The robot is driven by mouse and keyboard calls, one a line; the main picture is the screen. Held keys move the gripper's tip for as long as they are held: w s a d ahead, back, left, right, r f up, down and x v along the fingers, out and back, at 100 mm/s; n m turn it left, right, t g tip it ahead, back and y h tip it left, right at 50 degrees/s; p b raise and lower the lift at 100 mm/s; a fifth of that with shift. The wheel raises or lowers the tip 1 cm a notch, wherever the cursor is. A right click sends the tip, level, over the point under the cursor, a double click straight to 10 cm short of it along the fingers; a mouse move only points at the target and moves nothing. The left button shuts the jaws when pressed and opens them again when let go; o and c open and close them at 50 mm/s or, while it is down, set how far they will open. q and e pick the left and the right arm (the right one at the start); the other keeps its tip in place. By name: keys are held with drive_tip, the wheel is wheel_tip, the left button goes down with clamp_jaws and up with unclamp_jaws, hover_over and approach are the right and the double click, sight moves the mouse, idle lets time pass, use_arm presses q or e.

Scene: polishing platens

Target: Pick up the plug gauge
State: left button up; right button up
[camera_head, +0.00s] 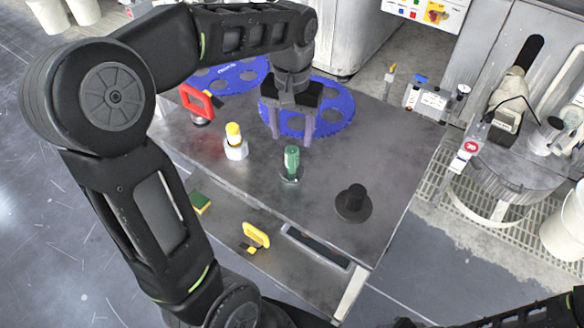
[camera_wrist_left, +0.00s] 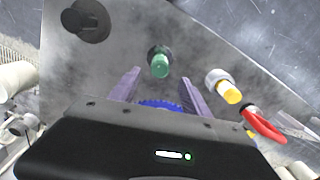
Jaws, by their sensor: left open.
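The plug gauge looks to be the green-handled piece (camera_head: 291,160) standing on the dark metal table, with its handle up and a darker round base. It also shows in the left wrist view (camera_wrist_left: 160,64), ahead of the fingertips and roughly centred between them. My left gripper (camera_head: 292,138) is open and empty, with its two purple-grey fingers pointing down over the table, just behind the green piece in the head view. The fingers also show in the left wrist view (camera_wrist_left: 160,78). They look apart from the piece. My right gripper is not in view.
A yellow-topped white piece (camera_head: 236,150) and a red-handled tool (camera_head: 203,103) stand left of the green piece. A black knobbed disc (camera_head: 353,204) is at right. Blue perforated discs (camera_head: 338,100) lie behind. A yellow-handled tool (camera_head: 257,235) sits on the lower shelf.

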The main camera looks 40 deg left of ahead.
sight(292, 149)
use_arm(q)
drive_tip(key=shift+f, duration=1.3)
drive_tip(key=shift+s+f+p, duration=0.1)
drive_tip(key=shift+f+p, duration=0.2)
drive_tip(key=shift+f, duration=2.3)
clamp_jaws()
